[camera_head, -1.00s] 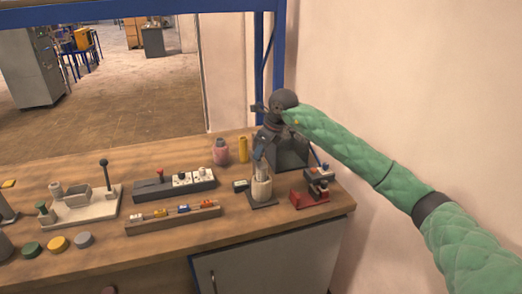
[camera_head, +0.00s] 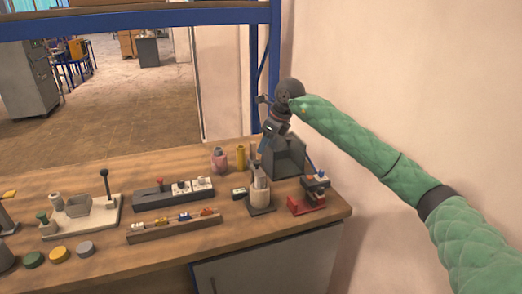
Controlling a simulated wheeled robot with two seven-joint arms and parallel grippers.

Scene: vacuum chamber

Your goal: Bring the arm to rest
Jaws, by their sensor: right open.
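My right arm, in a green quilted sleeve (camera_head: 385,175), reaches in from the right edge to the back right corner of the workbench. My right gripper (camera_head: 266,145) hangs from the dark wrist (camera_head: 289,92) and points down. It is open, and I see nothing held in it. Its fingers are small and partly hidden against the dark box behind. My left arm and left gripper are not in view.
A dark open box (camera_head: 289,160) and a red clamp-like device (camera_head: 306,203) stand near the right end of the wooden bench (camera_head: 170,252). A switch strip (camera_head: 170,196), a rack of small coloured pieces (camera_head: 172,230), a pink bottle (camera_head: 219,160) and a yellow cylinder (camera_head: 240,157) stand nearby. A blue frame post (camera_head: 274,60) rises behind.

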